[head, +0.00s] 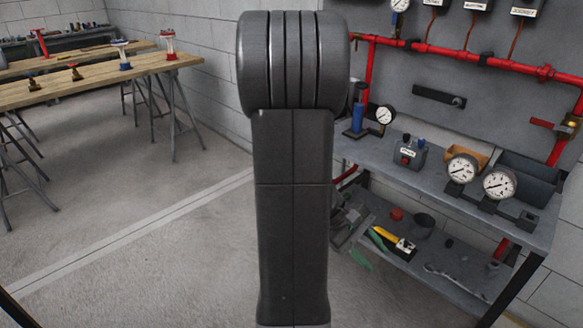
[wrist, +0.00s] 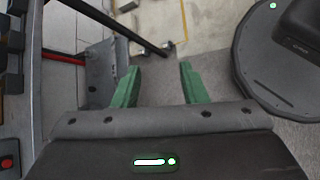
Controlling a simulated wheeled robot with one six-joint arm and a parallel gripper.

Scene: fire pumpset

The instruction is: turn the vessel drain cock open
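I cannot pick out the vessel drain cock for certain in either view. My gripper (wrist: 158,68) shows in the wrist view with its two green fingers spread apart. The gap between them is empty, with grey floor behind it. In the head view, my dark arm stands upright in the middle and hides part of the scene. A grey and green part beside its lower right side looks like my gripper (head: 360,259), close to the left end of the grey bench's lower shelf.
The grey bench (head: 440,196) holds gauges (head: 461,168), a switch box (head: 409,153) and a blue cylinder (head: 357,116). Red pipe (head: 455,51) runs along the wall. Its lower shelf (head: 420,275) carries a yellow tool. A wooden bench (head: 100,71) holds small valves. Floor at left is clear.

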